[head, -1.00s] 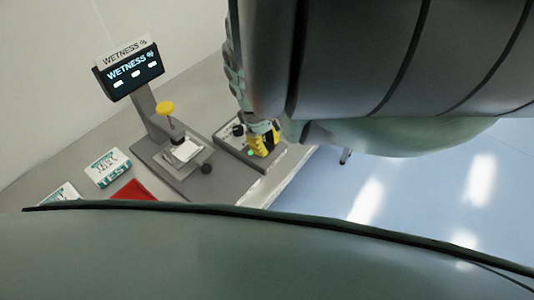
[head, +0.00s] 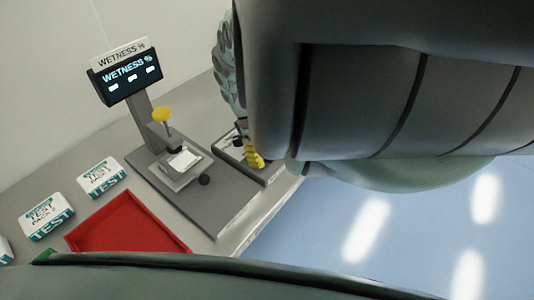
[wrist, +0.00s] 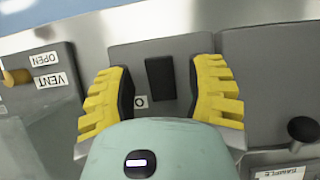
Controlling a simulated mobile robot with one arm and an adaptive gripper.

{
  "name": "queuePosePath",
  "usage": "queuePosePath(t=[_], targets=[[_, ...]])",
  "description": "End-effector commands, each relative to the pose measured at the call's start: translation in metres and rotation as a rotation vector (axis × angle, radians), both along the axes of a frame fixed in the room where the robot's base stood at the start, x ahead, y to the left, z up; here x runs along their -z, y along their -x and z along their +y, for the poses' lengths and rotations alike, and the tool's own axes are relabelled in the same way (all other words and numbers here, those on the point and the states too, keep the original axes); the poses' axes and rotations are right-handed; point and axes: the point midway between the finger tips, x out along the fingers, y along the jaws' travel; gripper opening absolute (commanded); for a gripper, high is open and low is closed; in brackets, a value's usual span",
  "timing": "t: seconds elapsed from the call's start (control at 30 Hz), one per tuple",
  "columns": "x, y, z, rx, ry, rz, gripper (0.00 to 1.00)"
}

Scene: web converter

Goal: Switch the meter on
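The meter has a dark display (head: 131,84) headed "WETNESS %" on a grey post in the head view, with three white dashes lit. I cannot tell whether the fingers touch the panel. In the head view my gripper (head: 254,158) is partly hidden by my arm, and the switch is hidden.
A black knob (wrist: 302,130) stands to the right and an orange lever (wrist: 17,77) with "VENT" and "OPEN" labels to the left. A red tray (head: 125,243) and white test packs (head: 45,216) lie at left.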

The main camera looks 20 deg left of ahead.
Motion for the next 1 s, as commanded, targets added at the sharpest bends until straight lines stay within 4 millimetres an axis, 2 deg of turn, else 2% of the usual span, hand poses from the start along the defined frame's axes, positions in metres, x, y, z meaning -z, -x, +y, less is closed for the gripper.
queuePosePath(t=[0.37, 0.47, 0.8, 1.0], targets=[[-0.006, -0.001, 0.003, 0.0, -0.001, 0.0, 0.57], [-0.018, -0.004, 0.008, 0.0, 0.0, -0.001, 0.57], [-0.08, -0.015, 0.038, -0.001, -0.001, -0.002, 0.57], [-0.102, -0.017, 0.048, 0.0, 0.0, 0.001, 0.57]])
